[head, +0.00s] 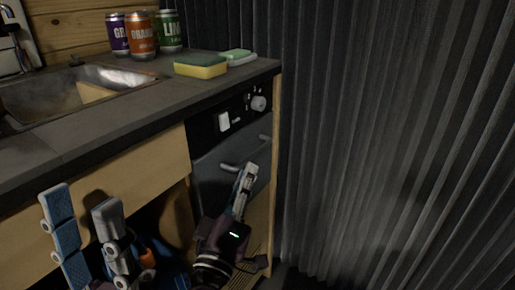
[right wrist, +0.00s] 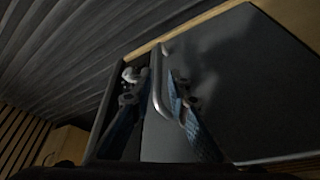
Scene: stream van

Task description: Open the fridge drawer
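The fridge drawer (head: 208,179) is a dark grey front under the counter, below a black control panel. It looks closed or nearly so. Its handle (head: 228,168) is a thin grey bar near the top edge. My right gripper (head: 247,172) is in front of the handle and hides its middle. In the right wrist view the drawer front (right wrist: 235,85) fills the right, and the two spread fingers of the right gripper (right wrist: 155,84) lie on either side of the handle (right wrist: 158,95). Contact cannot be told. My left gripper (head: 80,200) is open and empty at lower left.
The black control panel (head: 240,113) has a round knob and a white switch. On the counter (head: 130,110) are a sink (head: 75,88), several drink cans (head: 142,36) and two sponges (head: 200,66). A dark corrugated wall (head: 390,140) closes off the right.

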